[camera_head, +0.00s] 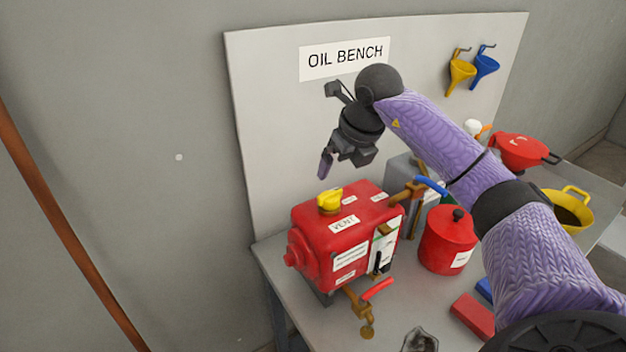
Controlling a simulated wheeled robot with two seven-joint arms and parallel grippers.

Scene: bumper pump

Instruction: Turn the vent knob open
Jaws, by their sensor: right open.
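The vent knob (330,200) is yellow and sits on top of the red tank (316,238), beside a white VENT label (343,224). My right arm comes in from the right, and my right gripper (326,163) hangs above the knob, apart from it. The gripper is open and I see nothing held in it; one finger shows best and the other is hard to make out. My left gripper is not in view.
A brass tap with a blue lever (431,186) and one with a red lever (377,289) are on the tank. A red can (447,240) stands to the right. A backboard (265,120) rises behind. Red and blue blocks lie at the front right.

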